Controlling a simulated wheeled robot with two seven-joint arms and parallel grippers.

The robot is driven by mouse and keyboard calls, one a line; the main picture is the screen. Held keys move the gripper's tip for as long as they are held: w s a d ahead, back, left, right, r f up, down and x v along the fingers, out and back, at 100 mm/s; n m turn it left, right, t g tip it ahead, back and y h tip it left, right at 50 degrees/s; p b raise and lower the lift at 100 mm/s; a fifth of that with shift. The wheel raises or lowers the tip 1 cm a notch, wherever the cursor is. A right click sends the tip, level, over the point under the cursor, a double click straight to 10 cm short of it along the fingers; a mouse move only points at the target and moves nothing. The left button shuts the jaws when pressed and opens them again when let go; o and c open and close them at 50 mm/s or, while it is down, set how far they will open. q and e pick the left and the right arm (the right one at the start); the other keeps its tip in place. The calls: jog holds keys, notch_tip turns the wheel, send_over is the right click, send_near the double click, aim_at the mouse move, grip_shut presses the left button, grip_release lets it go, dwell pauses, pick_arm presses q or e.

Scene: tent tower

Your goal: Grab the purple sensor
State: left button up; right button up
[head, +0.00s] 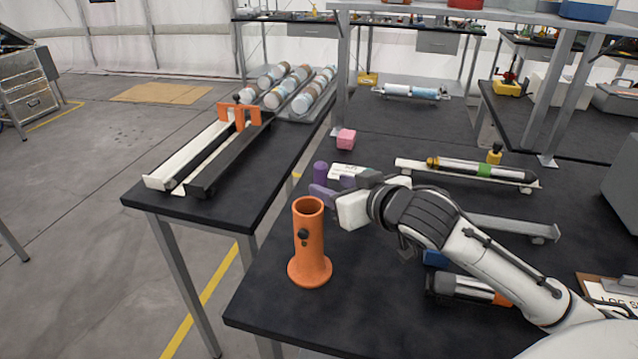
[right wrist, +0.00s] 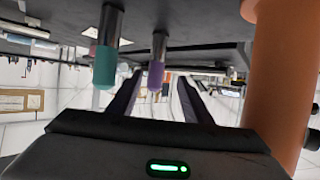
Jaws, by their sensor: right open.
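The purple sensor (head: 320,170) stands upright on the black table, just beyond my right gripper. In the right wrist view the purple sensor (right wrist: 157,62) shows between the two fingers, farther out than their tips, with a purple end and a metal shaft. My right gripper (head: 336,189) is open and empty, low over the table; its spread fingers also show in the right wrist view (right wrist: 158,92). My left gripper is not in view.
An orange tube stand (head: 309,245) rises close by the right gripper, on the near side. A pink cube (head: 346,139) and a white label (head: 345,171) lie beyond. The table's left edge is near.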

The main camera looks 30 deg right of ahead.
aim_at(324, 181)
jog(key=x, duration=0.4)
jog(key=shift+w+d+f, duration=0.15)
jog(key=shift+d, duration=0.25)
jog(key=shift+w+f, duration=0.3)
jog(key=shift+w, duration=0.25)
jog(key=shift+r, duration=0.1)
grip_shut()
